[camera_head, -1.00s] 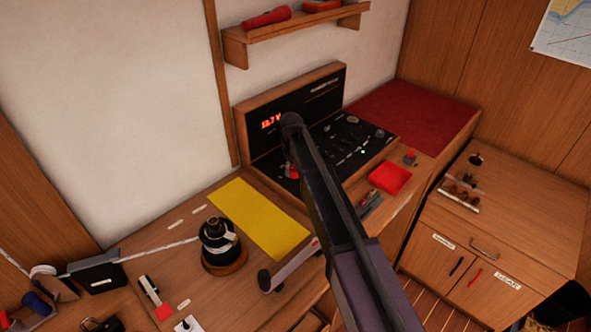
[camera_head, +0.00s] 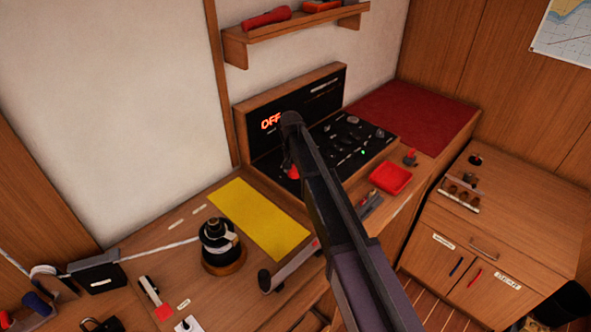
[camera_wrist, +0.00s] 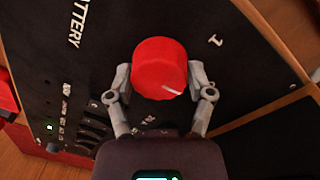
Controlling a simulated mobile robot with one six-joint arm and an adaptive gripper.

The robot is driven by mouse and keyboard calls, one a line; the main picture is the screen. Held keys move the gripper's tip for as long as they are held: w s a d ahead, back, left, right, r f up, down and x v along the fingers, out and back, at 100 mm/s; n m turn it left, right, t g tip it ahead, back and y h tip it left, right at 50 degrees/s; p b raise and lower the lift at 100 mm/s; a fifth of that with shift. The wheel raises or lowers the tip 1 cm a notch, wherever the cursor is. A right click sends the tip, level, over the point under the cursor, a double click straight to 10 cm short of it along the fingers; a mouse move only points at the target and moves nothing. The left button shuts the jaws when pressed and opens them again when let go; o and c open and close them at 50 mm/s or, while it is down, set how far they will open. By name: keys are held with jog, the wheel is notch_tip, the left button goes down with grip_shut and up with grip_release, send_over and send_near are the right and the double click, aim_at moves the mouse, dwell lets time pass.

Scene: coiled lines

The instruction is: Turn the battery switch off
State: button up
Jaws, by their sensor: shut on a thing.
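The battery switch is a round red knob (camera_wrist: 158,68) with a white pointer line, on a black panel lettered "BATTERY" in the wrist view. The pointer angles toward the lower right of that view. My gripper (camera_wrist: 160,80) is shut on the knob, one finger on each side. In the head view a little of the red knob (camera_head: 293,171) shows beside my arm, which hides most of the gripper. The panel's display (camera_head: 271,122) reads "OFF" in red-orange.
The black panel (camera_head: 362,148) carries several small switches and a green light. A red tray (camera_head: 391,178) stands at its right. A winch (camera_head: 221,245) and a yellow mat (camera_head: 258,220) are on the counter at the left. A shelf (camera_head: 295,30) hangs above.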

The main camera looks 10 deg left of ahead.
jog(key=shift+m, duration=0.3)
jog(key=o, duration=1.1)
